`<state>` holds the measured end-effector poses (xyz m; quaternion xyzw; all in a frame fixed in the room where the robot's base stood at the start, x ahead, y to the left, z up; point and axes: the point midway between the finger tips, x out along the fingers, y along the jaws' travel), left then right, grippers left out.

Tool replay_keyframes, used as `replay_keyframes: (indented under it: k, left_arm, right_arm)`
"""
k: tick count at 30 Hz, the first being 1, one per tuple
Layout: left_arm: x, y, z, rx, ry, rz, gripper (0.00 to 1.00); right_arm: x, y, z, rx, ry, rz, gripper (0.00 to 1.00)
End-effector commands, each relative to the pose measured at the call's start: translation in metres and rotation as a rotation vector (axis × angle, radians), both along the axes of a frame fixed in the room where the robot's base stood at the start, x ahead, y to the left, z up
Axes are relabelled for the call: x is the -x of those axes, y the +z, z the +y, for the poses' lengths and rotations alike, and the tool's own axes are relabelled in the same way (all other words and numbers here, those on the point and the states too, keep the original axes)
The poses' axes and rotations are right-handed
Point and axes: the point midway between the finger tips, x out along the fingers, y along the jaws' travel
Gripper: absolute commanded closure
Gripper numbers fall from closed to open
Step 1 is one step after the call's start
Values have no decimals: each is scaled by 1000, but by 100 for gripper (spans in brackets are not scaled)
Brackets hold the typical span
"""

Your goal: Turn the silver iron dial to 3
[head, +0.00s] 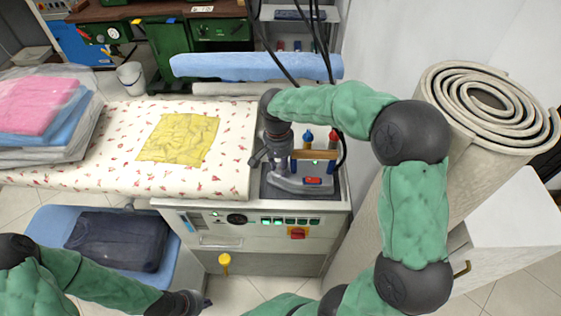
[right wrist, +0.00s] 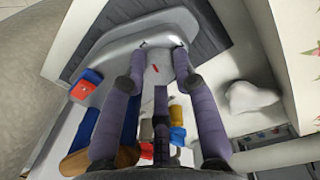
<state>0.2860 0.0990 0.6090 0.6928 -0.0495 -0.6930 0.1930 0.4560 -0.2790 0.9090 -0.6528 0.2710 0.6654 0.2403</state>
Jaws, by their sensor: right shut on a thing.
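The silver iron (head: 296,184) rests on a dark pad at the right end of the pressing table. It has a wooden handle (head: 315,154) on blue posts and a red button. My right gripper (head: 268,162) reaches down at its left side. In the right wrist view, the right gripper (right wrist: 157,66) is shut, with its fingertips on either side of a grey dial (right wrist: 153,72) with a red mark. The dial's numbers cannot be read, and fingers hide part of it. My left gripper (head: 192,303) is low in the head view, away from the iron; its opening is unclear.
A yellow cloth (head: 180,137) lies on the floral table cover, with bagged folded clothes (head: 45,115) at left. The front panel (head: 250,219) has several buttons and a red switch. A carpet roll (head: 490,105) stands at right. Black cables hang behind the iron.

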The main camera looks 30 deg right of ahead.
Motion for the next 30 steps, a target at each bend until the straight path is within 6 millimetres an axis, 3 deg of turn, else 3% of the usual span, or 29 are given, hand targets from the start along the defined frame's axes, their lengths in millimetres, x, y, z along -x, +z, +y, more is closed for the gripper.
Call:
replay_keyframes:
  k: [9, 24, 25, 27, 30]
  left_arm:
    - [0, 6, 0, 0, 0, 0, 100]
    - [0, 7, 0, 0, 0, 0, 100]
    - [0, 7, 0, 0, 0, 0, 100]
    - [0, 7, 0, 0, 0, 0, 100]
    - [0, 7, 0, 0, 0, 0, 100]
  right_arm:
    - [-2, 1, -1, 1, -122, -7, 100]
    - [-2, 1, -2, 2, -145, -9, 100]
    - [-2, 1, -2, 2, -144, -9, 68]
    - [-2, 1, -2, 2, -144, -8, 48]
    - [-2, 1, -1, 1, -144, -5, 47]
